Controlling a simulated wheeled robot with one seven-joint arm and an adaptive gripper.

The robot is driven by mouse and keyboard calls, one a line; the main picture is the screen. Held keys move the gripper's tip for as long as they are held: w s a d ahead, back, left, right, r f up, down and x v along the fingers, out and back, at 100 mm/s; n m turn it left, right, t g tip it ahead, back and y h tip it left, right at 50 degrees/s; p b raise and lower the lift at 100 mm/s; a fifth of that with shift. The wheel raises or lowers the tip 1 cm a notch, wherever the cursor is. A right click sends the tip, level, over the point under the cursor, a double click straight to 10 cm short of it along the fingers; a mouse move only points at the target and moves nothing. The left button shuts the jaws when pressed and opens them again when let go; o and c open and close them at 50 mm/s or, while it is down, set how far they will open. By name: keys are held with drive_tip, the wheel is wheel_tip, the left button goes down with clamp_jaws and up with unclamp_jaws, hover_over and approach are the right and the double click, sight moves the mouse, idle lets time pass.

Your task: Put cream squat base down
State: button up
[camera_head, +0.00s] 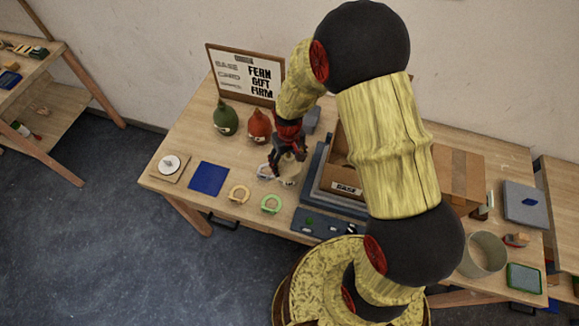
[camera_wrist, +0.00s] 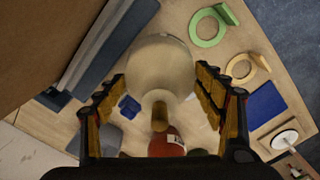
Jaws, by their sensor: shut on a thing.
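In the head view my gripper (camera_head: 286,168) points down over the table, left of the grey stepped stand, and the cream base (camera_head: 291,172) shows partly behind the fingers. I cannot tell whether its underside touches the table (camera_head: 190,135).
A green base (camera_head: 225,119) and a red base (camera_head: 259,126) stand behind. A blue mat (camera_head: 208,177), a yellow ring (camera_head: 239,194), a green ring (camera_head: 271,204) and a board with a white disc (camera_head: 170,164) lie left and in front. A cardboard box (camera_head: 343,176) stands right.

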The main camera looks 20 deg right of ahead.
drive_tip(key=shift+w+f, duration=0.1)
drive_tip(key=shift+f, duration=1.6)
drive_tip(key=shift+f, duration=0.15)
drive_tip(key=o, duration=1.2)
